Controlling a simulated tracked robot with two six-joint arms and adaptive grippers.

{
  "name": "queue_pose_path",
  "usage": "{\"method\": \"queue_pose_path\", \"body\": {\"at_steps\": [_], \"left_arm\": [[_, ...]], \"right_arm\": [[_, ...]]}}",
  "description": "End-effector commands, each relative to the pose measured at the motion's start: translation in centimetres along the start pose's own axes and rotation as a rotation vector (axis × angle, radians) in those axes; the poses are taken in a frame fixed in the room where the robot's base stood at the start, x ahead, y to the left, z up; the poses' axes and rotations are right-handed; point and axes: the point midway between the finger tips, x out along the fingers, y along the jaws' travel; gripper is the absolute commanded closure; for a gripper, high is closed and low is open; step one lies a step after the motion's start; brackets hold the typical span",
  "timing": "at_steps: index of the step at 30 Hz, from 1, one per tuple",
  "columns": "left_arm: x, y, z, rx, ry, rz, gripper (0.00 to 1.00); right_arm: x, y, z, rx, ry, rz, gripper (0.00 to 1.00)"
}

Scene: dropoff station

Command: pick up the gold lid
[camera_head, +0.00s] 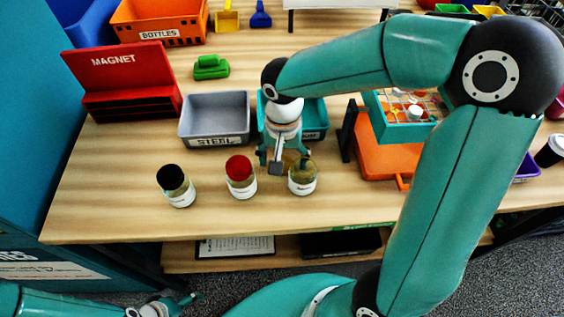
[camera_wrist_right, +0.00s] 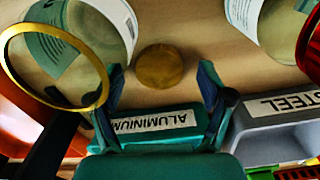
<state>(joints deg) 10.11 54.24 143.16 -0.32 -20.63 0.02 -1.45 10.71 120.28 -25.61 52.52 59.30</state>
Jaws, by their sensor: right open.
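The gold lid (camera_wrist_right: 160,66) lies flat on the wooden table in the right wrist view. It is a small round disc, seen between and beyond my right fingertips, not touching either finger. My right gripper (camera_wrist_right: 160,80) is open and empty. In the head view my right gripper (camera_head: 285,160) points down over the table, just left of the jar with a gold rim (camera_head: 302,177), and mostly hides the lid. That jar looks uncovered; its gold rim (camera_wrist_right: 55,30) shows at left in the wrist view. My left gripper (camera_head: 172,306) is at the bottom left, away from the table; its jaws are unclear.
The grey STEEL bin (camera_head: 215,115) and teal ALUMINIUM bin (camera_head: 314,120) are behind. An orange stand (camera_head: 388,160) is at right. The table's front edge is clear.

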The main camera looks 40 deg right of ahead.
Motion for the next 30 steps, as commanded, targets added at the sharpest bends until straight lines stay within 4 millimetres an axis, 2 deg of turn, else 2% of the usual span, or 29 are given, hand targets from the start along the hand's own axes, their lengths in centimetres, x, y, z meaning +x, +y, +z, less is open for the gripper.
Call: {"method": "queue_pose_path", "body": {"at_steps": [7,14,15,30], "left_arm": [[0.0,0.0,0.0,0.0,0.0,0.0,0.26],[0.0,0.0,0.0,0.0,0.0,0.0,0.26],[0.0,0.0,0.0,0.0,0.0,0.0,0.26],[-0.05,0.02,0.0,0.0,0.0,0.0,0.26]], "right_arm": [[0.14,-0.02,-0.03,0.001,0.001,-0.001,0.22],[0.11,-0.02,-0.03,0.001,0.001,-0.001,0.6],[0.11,-0.02,-0.03,0.001,0.001,-0.001,0.62],[-0.47,-0.06,-0.06,0.0,0.003,-0.002,0.62]]}}
